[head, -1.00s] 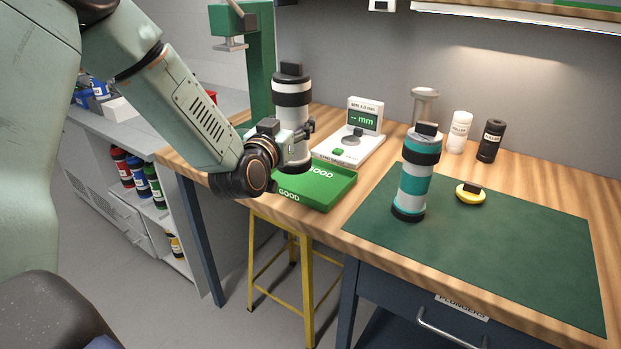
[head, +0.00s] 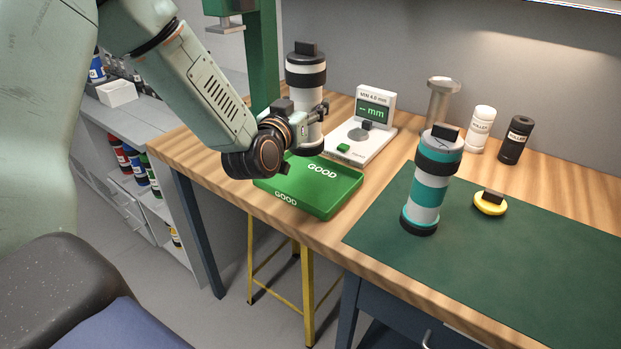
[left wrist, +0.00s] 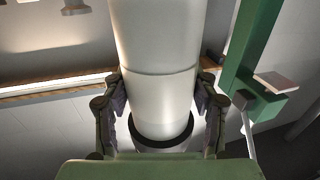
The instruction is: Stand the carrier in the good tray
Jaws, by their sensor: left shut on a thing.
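The white carrier with black bands (head: 305,75) is upright in my left gripper (head: 312,122), which is shut around its lower part. In the left wrist view the white tube (left wrist: 160,75) stands between the two fingers (left wrist: 162,98). The green good tray (head: 318,190) lies at the bench's front edge, its floor bare where visible. The carrier's black base shows at the tray's back edge; I cannot tell whether it is above the tray or behind it, or touching. My right gripper is not in view.
A gauge with a "-- mm" display (head: 374,112) stands behind the tray. A teal-and-white carrier (head: 430,190) stands on the green mat (head: 520,265), beside a yellow disc (head: 490,204). A green press column (head: 262,60) rises behind my left gripper.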

